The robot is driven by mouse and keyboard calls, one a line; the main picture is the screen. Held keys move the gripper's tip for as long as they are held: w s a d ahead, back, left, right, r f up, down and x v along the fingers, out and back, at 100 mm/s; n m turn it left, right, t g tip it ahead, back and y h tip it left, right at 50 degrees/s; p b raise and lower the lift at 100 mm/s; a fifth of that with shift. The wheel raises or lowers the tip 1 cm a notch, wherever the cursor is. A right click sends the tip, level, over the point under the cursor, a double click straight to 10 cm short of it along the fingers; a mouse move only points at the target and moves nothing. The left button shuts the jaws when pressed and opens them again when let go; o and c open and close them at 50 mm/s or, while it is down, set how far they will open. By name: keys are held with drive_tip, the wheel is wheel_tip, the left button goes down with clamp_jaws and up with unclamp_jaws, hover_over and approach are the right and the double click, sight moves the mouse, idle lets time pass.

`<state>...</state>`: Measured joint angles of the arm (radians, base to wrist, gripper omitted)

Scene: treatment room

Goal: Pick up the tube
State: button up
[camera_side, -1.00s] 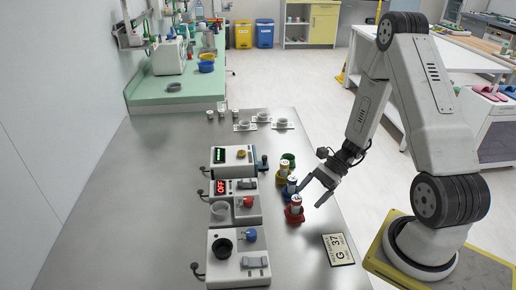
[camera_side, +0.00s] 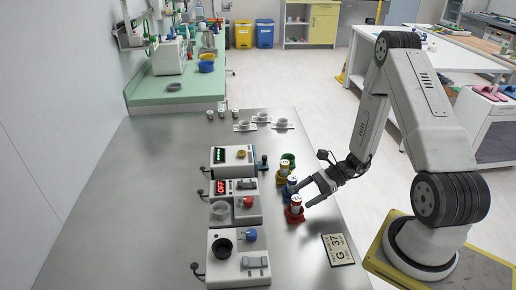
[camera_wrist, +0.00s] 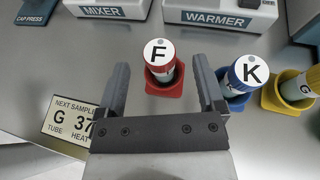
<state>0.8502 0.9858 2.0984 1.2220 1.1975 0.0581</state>
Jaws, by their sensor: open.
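A tube with a white lid marked F (camera_wrist: 158,53) stands in a red holder (camera_wrist: 165,88). A tube marked K (camera_wrist: 248,71) stands in a blue holder (camera_wrist: 231,95). A tube marked G, partly cut off at the right edge of the wrist view, stands in a yellow holder (camera_wrist: 275,98). My gripper (camera_wrist: 160,68) is open and empty. In the wrist view the F tube shows between its fingers and the K tube lies right of them. In the side view my gripper (camera_side: 303,195) is close beside the red and blue holders; contact cannot be told.
A sample card (camera_wrist: 70,122) reads G, 37, heat. Devices labelled mixer (camera_wrist: 103,10), warmer (camera_wrist: 218,18) and cap press (camera_wrist: 35,15) stand beyond the holders. The bench (camera_side: 130,210) is bare left of the devices.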

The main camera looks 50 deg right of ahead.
sight(292, 200)
drive_tip(key=shift+a, duration=0.1)
drive_tip(key=shift+x, duration=2.55)
drive_tip(key=shift+f, duration=0.1)
clamp_jaws()
drive_tip(key=shift+r, duration=5)
drive_tip(key=shift+w, duration=0.1)
